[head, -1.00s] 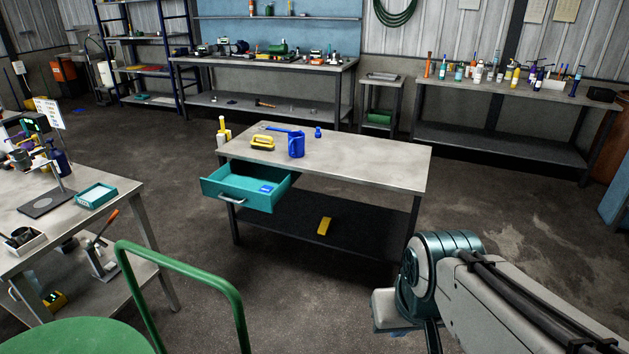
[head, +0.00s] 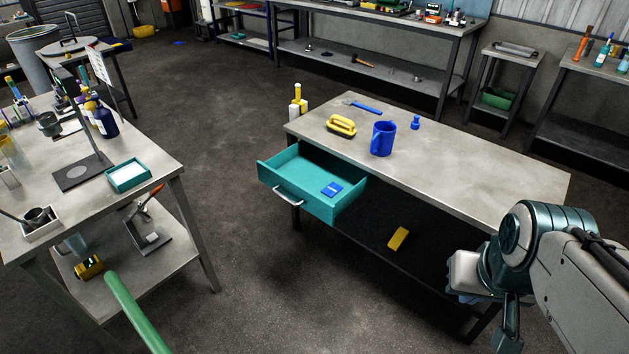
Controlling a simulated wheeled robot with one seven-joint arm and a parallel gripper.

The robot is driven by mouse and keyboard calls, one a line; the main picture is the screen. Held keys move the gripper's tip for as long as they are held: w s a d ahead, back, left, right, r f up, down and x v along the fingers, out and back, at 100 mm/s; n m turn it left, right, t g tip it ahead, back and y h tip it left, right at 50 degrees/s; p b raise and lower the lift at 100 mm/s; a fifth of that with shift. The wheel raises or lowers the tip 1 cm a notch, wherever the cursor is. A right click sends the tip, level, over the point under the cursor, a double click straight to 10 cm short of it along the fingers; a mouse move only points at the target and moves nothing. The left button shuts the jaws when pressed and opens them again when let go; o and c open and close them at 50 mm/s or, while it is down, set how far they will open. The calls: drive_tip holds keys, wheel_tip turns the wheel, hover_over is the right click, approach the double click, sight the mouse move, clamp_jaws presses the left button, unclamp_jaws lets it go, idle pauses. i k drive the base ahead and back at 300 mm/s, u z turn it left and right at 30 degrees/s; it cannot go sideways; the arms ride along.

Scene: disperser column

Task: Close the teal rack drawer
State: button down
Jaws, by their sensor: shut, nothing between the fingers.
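The teal rack drawer (head: 301,202) sticks out, open, from the left end of the middle workbench, below its top. Its silver handle (head: 287,196) is on the front face, toward the lower left. A small blue object (head: 332,189) lies inside on the drawer floor. My arm shows at the lower right, in front of the bench's right part and apart from the drawer. My gripper cannot be made out in this view.
The workbench (head: 480,165) carries a blue mug (head: 383,138), a yellow-handled brush (head: 341,126) and a small blue item. A yellow block (head: 398,238) lies on its lower shelf. Another table (head: 150,165) stands left. Open floor (head: 245,250) lies between, with a green rail (head: 135,315) nearer me.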

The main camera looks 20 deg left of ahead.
sight(297, 174)
drive_tip(key=u, duration=0.65)
drive_tip(key=i, duration=1)
drive_tip(key=u, duration=1.3)
drive_tip(key=i, duration=0.2)
